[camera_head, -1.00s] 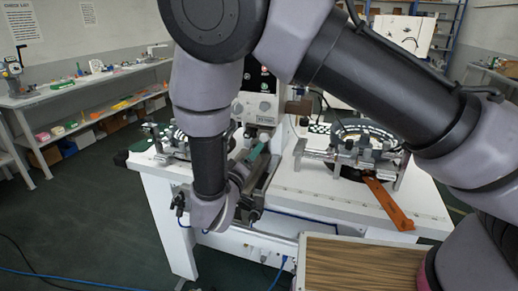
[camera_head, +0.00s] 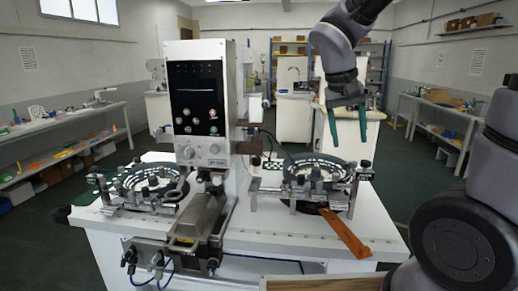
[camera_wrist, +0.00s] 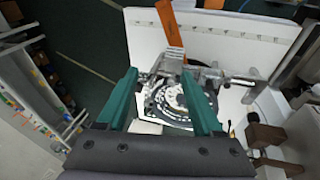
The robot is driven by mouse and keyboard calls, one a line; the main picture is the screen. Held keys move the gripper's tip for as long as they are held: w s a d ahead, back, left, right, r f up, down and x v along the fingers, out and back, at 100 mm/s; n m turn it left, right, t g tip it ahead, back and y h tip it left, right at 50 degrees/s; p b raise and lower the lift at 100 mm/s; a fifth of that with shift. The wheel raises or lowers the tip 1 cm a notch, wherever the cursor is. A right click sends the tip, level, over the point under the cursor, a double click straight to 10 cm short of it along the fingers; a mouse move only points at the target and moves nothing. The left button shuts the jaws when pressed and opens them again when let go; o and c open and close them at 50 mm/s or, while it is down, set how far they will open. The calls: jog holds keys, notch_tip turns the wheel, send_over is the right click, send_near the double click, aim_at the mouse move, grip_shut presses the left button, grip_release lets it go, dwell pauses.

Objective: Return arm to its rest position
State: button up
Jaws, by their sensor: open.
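My gripper (camera_head: 347,126) is raised at the upper right of the head view, above the back right of the white machine table (camera_head: 290,240). Its two green fingers point down and stand apart with nothing between them. In the wrist view my gripper (camera_wrist: 163,90) also shows open and empty, with the round right-hand fixture (camera_wrist: 180,98) below and beyond the fingers. My upper arm runs along the right edge of the head view; part of the arm is out of the picture.
A machine with a dark panel (camera_head: 197,100) stands at the table's middle. Round fixtures sit left (camera_head: 150,190) and right (camera_head: 318,172) of it. An orange bar (camera_head: 345,232) reaches over the front right. Side benches (camera_head: 70,150) line the walls.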

jog(key=s+d+r+m+t+y, duration=0.2)
jog(key=s+r+t+y, duration=0.3)
jog(key=r, duration=0.5)
jog(key=shift+s+d+t, duration=0.3)
jog(key=shift+s+d, duration=0.3)
jog(key=shift+s, duration=0.05)
